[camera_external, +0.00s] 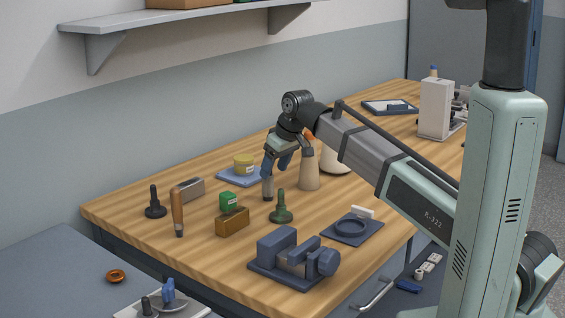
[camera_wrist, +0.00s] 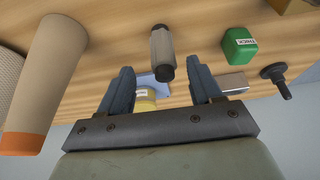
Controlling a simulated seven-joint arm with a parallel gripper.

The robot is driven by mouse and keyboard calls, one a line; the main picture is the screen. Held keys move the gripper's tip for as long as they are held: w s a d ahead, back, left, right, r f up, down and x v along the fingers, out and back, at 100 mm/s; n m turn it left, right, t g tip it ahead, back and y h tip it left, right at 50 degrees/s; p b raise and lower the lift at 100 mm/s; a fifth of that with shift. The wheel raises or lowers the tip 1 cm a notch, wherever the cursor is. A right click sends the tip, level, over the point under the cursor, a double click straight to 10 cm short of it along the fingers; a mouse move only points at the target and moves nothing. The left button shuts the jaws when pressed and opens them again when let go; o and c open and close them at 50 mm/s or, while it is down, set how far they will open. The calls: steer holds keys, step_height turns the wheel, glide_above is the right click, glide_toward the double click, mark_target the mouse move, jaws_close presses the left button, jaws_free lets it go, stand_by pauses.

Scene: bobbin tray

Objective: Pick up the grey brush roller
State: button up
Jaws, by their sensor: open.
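The grey brush roller (camera_external: 267,187) stands upright on the wooden table in the external view, a grey cylinder with dark ends. It shows in the wrist view (camera_wrist: 162,48) at the top middle, lined up between the two fingers and just beyond their tips. My gripper (camera_external: 278,160) is low over the table at the roller's upper end, its blue-grey fingers pointing down. In the wrist view the gripper (camera_wrist: 163,72) is open, with a clear gap between fingers and nothing held. Whether a finger touches the roller cannot be told.
A beige cone (camera_external: 309,168) with an orange tip stands close right of the roller. A yellow container (camera_external: 243,162) is behind left. A green block (camera_external: 228,201), brown box (camera_external: 232,222) and dark green knob (camera_external: 281,208) are in front. A blue vise (camera_external: 278,248) is nearer the front edge.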

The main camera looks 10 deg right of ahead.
mark_target(266, 185)
steer(key=shift+a+x, duration=0.1)
steer(key=shift+x, duration=1.8)
steer(key=shift+a+x, duration=0.15)
steer(key=shift+x, duration=1.7)
steer(key=shift+r, duration=0.1)
steer(key=shift+c, duration=0.2)
steer(key=c, duration=1)
steer(key=shift+r, duration=0.1)
